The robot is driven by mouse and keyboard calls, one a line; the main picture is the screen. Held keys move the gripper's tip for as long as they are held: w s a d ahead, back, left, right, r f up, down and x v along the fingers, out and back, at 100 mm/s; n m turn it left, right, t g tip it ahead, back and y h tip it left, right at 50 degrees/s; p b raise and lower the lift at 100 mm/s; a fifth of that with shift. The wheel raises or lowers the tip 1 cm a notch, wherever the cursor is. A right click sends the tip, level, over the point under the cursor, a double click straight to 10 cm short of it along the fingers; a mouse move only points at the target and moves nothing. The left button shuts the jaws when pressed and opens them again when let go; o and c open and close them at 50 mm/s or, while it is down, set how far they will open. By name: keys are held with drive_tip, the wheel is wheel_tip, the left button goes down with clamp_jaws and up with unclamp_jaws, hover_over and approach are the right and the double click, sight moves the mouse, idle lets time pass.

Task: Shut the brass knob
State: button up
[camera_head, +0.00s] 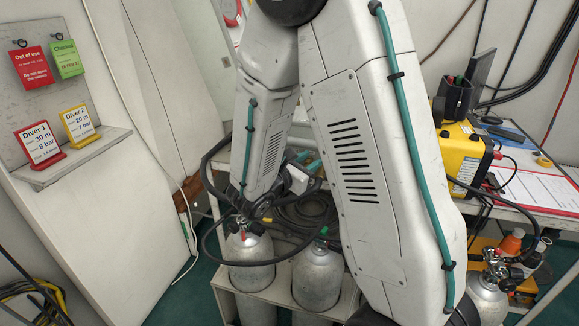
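My arm comes down through the middle of the head view and hides much of the panel area behind it. Its far end, with my gripper (257,210), is small and dark among black hoses above a grey cylinder (250,262). I cannot tell whether its fingers are open or shut, or whether they touch anything. A small red part (243,236) shows at that cylinder's top. I cannot make out a brass knob for certain; the valve area there is small and partly hidden.
A second grey cylinder (318,275) stands in the white rack, and another (487,300) at right. Black hoses (310,212) coil behind the arm. A yellow case (462,158) and clipboard (540,190) lie on the bench. Diver signs (40,145) stand on the left shelf.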

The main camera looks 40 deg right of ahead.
drive_tip(key=w+a+f+n+t+y, duration=0.2)
drive_tip(key=w+a+f+n+t, duration=0.2)
drive_tip(key=w+f+n+t, duration=0.3)
drive_tip(key=f+x, duration=0.1)
drive_tip(key=x, duration=0.6)
drive_tip(key=shift+w+d+f+n, duration=0.2)
drive_tip(key=shift+d+f+n, duration=0.1)
drive_tip(key=shift+n, duration=0.1)
clamp_jaws()
